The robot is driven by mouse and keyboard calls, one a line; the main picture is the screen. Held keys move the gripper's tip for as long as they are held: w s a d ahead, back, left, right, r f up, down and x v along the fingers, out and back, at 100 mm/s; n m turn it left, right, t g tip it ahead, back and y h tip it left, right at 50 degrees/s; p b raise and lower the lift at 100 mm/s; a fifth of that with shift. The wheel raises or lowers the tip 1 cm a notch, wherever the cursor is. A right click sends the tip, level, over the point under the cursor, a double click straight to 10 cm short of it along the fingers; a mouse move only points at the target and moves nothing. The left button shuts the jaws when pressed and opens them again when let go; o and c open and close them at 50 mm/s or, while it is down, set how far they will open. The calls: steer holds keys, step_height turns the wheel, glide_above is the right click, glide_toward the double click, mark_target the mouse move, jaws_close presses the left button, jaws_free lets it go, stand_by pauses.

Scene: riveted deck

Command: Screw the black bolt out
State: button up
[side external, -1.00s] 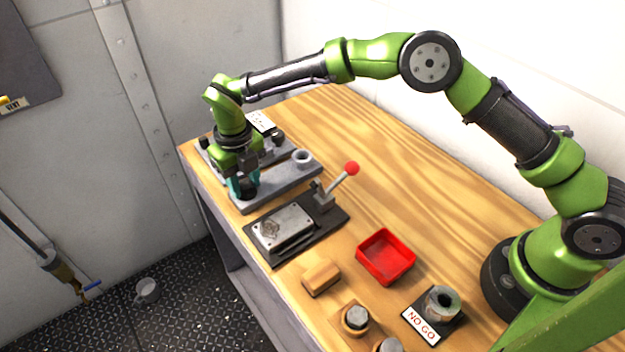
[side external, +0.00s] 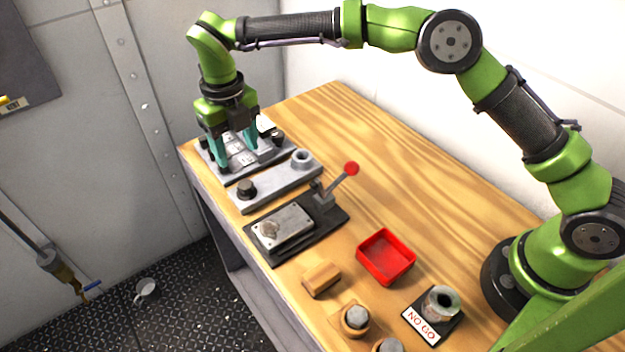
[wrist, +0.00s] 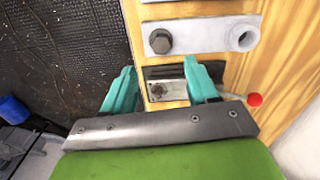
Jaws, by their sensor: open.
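The black bolt (side external: 246,188) stands upright at the left end of a grey bar (side external: 275,185); its dark hex head (wrist: 160,41) also shows in the wrist view. How deep it sits in the bar I cannot tell. My gripper (side external: 236,160) is open and empty, its teal fingers wide apart and pointing down. It is raised above the work, apart from the bolt. In the wrist view the bolt lies beyond the fingertips (wrist: 158,80).
A pale ring (side external: 302,159) stands at the bar's other end. A clamp with a red-knobbed lever (side external: 351,168) is in front of the bar. A red tray (side external: 386,257), a wooden block (side external: 321,280) and a NO GO gauge (side external: 440,303) stand nearer the camera. The bench's back right is clear.

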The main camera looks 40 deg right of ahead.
steer(key=shift+r, duration=1.15)
steer(key=s+a+f+m, duration=0.15)
steer(key=s+m, duration=0.25)
steer(key=m, duration=0.4)
steer(key=s+d+r+m+t+y, duration=0.1)
steer(key=s+d+r+m+t, duration=0.2)
steer(key=s+d+m, duration=0.7)
steer(key=s+d+r+m+t+y, duration=0.1)
steer(key=s+d+r+m+t, duration=0.3)
steer(key=d+m, duration=1.3)
steer(key=shift+s+r+m, duration=2.15)
steer(key=shift+s+m, duration=0.85)
steer(key=shift+s, duration=0.6)
